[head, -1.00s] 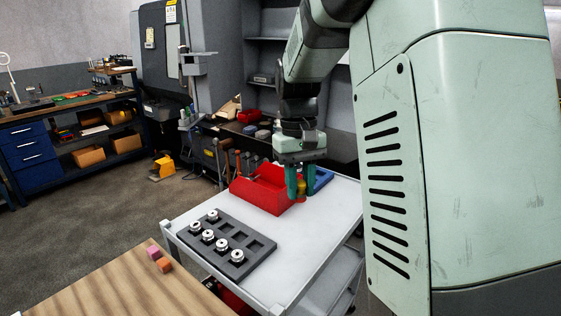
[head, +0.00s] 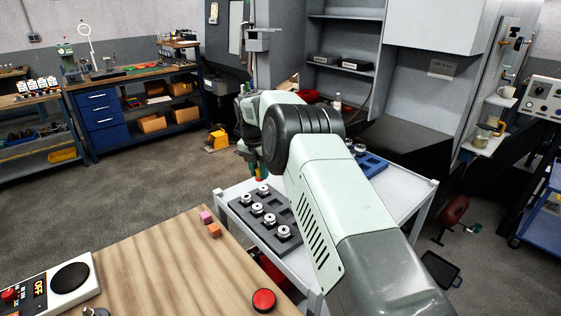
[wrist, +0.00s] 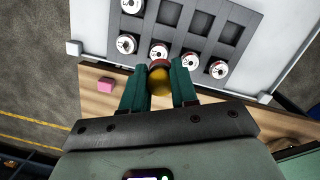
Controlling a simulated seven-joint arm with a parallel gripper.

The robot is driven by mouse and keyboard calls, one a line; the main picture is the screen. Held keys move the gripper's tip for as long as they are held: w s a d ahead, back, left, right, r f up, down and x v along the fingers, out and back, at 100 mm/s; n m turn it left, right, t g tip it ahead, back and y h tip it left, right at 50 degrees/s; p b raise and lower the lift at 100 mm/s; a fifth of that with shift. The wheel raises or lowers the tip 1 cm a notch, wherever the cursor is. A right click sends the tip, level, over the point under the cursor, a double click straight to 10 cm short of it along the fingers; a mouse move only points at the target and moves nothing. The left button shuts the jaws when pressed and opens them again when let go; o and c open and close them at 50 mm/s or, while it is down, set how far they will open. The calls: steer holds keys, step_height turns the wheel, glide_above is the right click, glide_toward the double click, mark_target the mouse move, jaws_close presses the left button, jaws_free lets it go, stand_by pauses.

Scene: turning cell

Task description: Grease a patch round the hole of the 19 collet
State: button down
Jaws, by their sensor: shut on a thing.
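Several white ring-shaped collets sit in the pockets of a dark grey rack (head: 247,217); one collet (head: 284,232) is at its near end. In the wrist view, collets also show at the upper left (wrist: 126,43) and right (wrist: 219,69). Their numbers are too small to read, so I cannot tell which is the 19. My gripper (wrist: 160,88) is shut on a yellow, round-ended tool (wrist: 160,82) with a brownish-red part at its far end. This tool lies just in front of a collet (wrist: 158,50) in the wrist view; I cannot tell whether they touch.
The rack lies on a white cart top (head: 405,197). A blue tray (head: 372,164) is at the cart's far right. A wooden table (head: 150,262) in front holds a pink block (head: 206,217), an orange block (head: 215,230) and a red button (head: 264,300).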

step_height(320, 180, down, 3)
steer(key=a+n, duration=0.3)
glide_above(261, 208)
steer(key=w+a, duration=0.2)
steer(key=a, duration=0.1)
steer(key=shift+y, duration=0.3)
steer(key=shift+w+d+f, duration=0.1)
steer(key=shift+d+f, duration=0.05)
steer(key=shift+f, duration=2.55)
steer(key=shift+f, duration=1.05)
steer(key=shift+s+d+r, duration=0.1)
steer(key=shift+s+d, duration=0.6)
steer(key=shift+d, duration=0.05)
steer(key=shift+s+d, duration=0.7)
steer(key=shift+s, duration=0.05)
steer(key=shift+w+a, duration=0.1)
